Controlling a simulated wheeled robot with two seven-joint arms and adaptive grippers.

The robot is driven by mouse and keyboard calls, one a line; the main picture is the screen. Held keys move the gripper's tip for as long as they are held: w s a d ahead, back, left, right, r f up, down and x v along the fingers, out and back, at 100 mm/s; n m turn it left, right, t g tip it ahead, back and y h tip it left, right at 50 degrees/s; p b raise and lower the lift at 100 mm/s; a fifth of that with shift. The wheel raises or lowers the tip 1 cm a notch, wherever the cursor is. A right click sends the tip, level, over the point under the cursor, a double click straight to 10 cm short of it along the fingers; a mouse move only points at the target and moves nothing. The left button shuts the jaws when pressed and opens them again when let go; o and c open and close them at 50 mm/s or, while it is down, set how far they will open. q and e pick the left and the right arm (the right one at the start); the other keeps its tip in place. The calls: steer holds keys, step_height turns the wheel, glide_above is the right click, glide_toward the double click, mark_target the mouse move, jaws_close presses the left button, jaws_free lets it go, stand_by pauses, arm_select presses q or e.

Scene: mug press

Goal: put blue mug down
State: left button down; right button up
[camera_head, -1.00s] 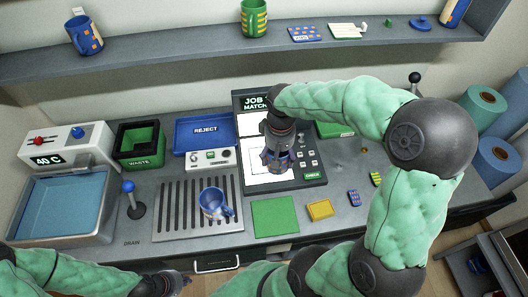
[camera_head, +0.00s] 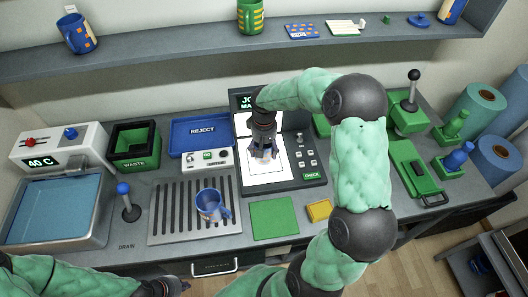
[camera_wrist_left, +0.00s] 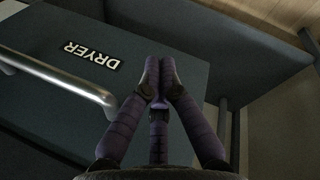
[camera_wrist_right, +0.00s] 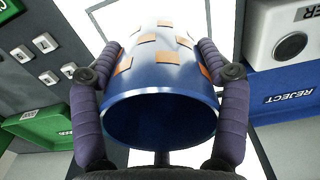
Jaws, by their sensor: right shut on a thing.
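My right gripper (camera_head: 263,150) is shut on a blue mug with orange patches (camera_wrist_right: 160,82), over the white area of the JOB MATCH panel (camera_head: 268,182). In the right wrist view the fingers lie on both sides of the mug and its dark open mouth faces the camera. In the head view the gripper hides most of this mug; I cannot tell whether it touches the panel. A second blue mug (camera_head: 210,207) stands on the drain grate (camera_head: 172,225). My left gripper (camera_wrist_left: 160,70) is shut and empty, low in front of the dryer front.
A blue REJECT tray (camera_head: 203,130) and a control box (camera_head: 207,160) are left of the panel. A green mat (camera_head: 273,220) and yellow block (camera_head: 319,210) lie in front. A green press (camera_head: 408,118) and stamps (camera_head: 456,158) stand right. The shelf (camera_head: 190,62) holds other mugs.

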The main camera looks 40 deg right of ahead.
steer(key=shift+f, duration=0.65)
steer(key=shift+f, duration=0.1)
steer(key=shift+f, duration=0.15)
steer(key=o, duration=1.6)
